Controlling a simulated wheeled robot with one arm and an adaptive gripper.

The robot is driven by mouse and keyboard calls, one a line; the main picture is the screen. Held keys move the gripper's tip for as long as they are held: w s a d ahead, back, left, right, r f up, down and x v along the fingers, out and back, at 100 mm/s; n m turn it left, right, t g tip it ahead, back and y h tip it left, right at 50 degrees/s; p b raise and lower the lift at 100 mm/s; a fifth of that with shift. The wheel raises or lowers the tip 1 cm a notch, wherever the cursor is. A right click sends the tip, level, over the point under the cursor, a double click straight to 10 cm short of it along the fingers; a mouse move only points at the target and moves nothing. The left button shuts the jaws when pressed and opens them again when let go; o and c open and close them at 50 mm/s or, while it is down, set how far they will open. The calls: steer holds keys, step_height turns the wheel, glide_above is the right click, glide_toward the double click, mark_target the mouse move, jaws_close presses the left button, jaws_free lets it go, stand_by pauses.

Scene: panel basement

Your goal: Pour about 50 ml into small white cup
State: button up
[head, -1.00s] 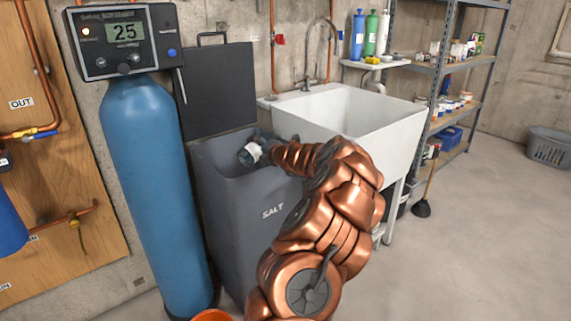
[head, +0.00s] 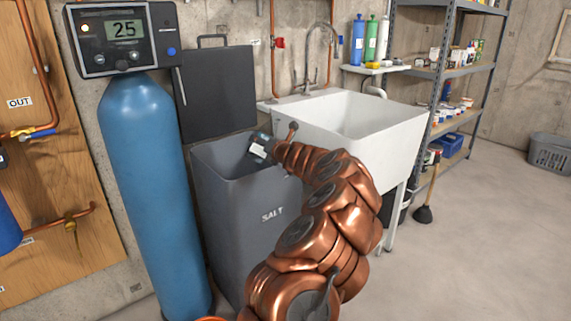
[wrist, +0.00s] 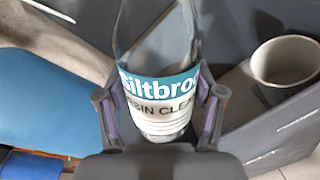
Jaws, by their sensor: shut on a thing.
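My gripper (wrist: 160,105) is shut on a clear bottle (wrist: 158,50) with a teal and white label reading "Siltbroo…" and "…SIN CLEA…". A finger presses on each side of the label. In the head view the bottle (head: 260,148) is tilted over the open grey salt bin, at the end of my copper arm. The small white cup (wrist: 287,62) stands right of the bottle in the wrist view, apart from it, with its open mouth showing. I cannot make out the cup in the head view. The liquid level in the bottle is unclear.
The grey salt bin (head: 225,210) stands between a blue tank (head: 150,170) and a white sink (head: 385,140). Its dark lid (head: 215,90) is raised behind it. A metal shelf (head: 445,75) stands behind right. The floor (head: 480,240) at right is mostly clear.

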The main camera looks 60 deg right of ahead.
steer(key=shift+d+n+b, duration=0.15)
steer(key=shift+n+b, duration=0.2)
steer(key=shift+n, duration=0.05)
steer(key=shift+n+h+b, duration=0.4)
steer(key=shift+n+b, duration=0.1)
steer(key=shift+b, duration=0.25)
steer(key=n+b, duration=0.2)
steer(key=b, duration=0.1)
steer(key=shift+t+b, duration=0.3)
steer(key=shift+b, duration=0.05)
steer(key=n+h+b, duration=0.1)
steer(key=n+b, duration=0.2)
steer(key=b, duration=0.1)
steer(key=shift+d+f, duration=0.1)
steer(key=shift+d, duration=0.05)
steer(key=shift+t, duration=0.3)
steer(key=shift+n+b, duration=0.3)
steer(key=shift+b, duration=0.1)
steer(key=shift+r, duration=0.2)
